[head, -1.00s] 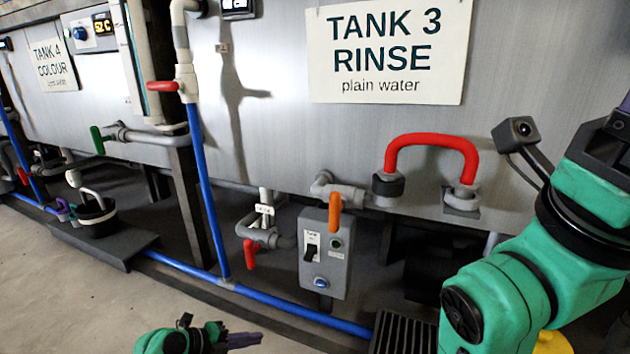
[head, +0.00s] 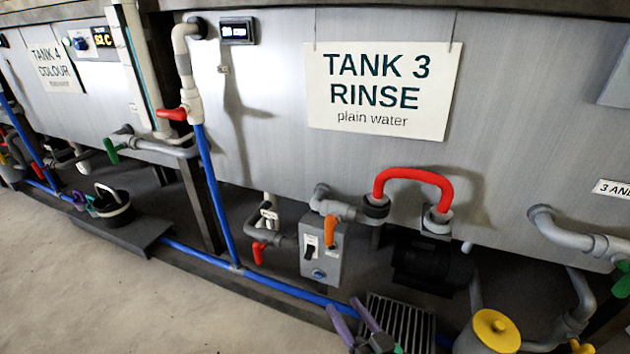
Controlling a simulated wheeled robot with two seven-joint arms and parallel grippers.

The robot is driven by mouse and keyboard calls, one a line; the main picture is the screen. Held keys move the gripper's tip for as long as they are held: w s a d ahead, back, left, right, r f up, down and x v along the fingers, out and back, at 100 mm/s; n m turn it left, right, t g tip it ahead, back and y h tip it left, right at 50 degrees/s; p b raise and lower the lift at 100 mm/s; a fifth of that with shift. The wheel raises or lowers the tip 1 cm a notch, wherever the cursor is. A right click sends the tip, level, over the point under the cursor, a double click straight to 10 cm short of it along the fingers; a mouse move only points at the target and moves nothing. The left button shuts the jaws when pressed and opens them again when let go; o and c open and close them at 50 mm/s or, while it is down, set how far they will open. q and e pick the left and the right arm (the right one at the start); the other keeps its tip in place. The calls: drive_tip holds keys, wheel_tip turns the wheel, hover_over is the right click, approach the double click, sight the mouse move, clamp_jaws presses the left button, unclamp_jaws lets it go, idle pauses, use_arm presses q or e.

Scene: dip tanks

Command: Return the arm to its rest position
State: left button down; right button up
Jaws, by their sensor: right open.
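My right gripper (head: 345,305) shows at the bottom edge, right of centre. Its two purple fingers point up and stand apart, with nothing between them. It appears in front of the floor edge and the blue pipe, below the grey switch box. Most of my right arm is below the picture. My left gripper is not in view.
The Tank 3 rinse sign (head: 382,92) hangs on the tank wall. A red looped hose (head: 413,175) joins two grey fittings. Bare floor (head: 150,300) lies left.

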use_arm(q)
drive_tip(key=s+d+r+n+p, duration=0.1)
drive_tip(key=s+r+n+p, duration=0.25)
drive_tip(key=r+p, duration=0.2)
use_arm(e)
drive_tip(key=s+f+g+b, duration=0.1)
drive_tip(key=s+f+g, duration=0.3)
drive_tip(key=s+f, duration=0.45)
use_arm(q)
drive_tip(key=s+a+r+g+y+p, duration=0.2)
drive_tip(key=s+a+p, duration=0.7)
drive_tip(key=p, duration=0.9)
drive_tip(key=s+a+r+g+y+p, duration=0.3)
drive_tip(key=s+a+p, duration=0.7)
drive_tip(key=p, duration=0.7)
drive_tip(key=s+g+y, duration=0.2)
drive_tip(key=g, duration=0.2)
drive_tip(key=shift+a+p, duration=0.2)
drive_tip(key=shift+p, duration=0.2)
use_arm(e)
drive_tip(key=s+d+r+g+h, duration=0.3)
drive_tip(key=s+d+g, duration=0.2)
drive_tip(key=s+d, duration=0.4)
drive_tip(key=s+d+r+g+h, duration=0.2)
drive_tip(key=s+d+g+h, duration=0.2)
drive_tip(key=s+d, duration=0.6)
drive_tip(key=s+g, duration=0.1)
drive_tip(key=s, duration=0.2)
drive_tip(key=shift+s+r, duration=0.4)
